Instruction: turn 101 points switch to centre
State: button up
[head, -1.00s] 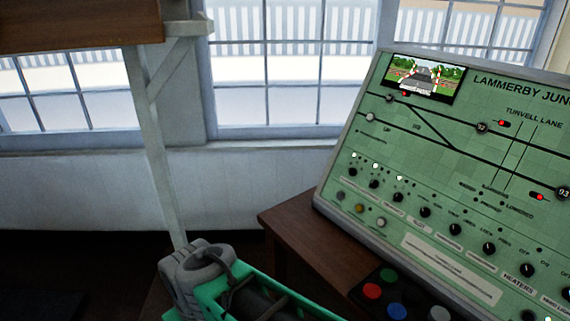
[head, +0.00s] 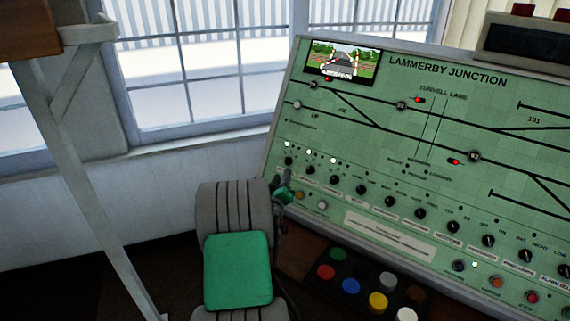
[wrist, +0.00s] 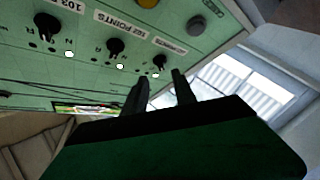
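The 101 points switch is a black knob at the left end of the row on the sloping green panel (head: 350,213). In the head view it is the leftmost knob (head: 288,160), with a lit white lamp above it. In the wrist view the panel is upside down and this knob (wrist: 160,62) lies just beyond my fingertips; its label is too slanted to read and its pointer direction is unclear. My gripper (wrist: 162,78) is open and empty, its two dark fingers apart, with the knob roughly in line with the gap. In the head view my gripper (head: 284,188) is just below the knob, its fingers barely visible.
The 102 points knob (wrist: 115,45) is beside it, then the 103 knob (wrist: 45,22), each near a lit lamp. A grey button (wrist: 196,25) is close by. A tray of coloured buttons (head: 360,290) lies below the panel. A window (head: 200,70) is behind at left.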

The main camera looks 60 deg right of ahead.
aim_at(286, 162)
jog(key=p+x, duration=0.1)
jog(key=x, duration=0.6)
jog(key=shift+w+d, duration=0.1)
jog(key=shift+c, duration=0.5)
grip_shut()
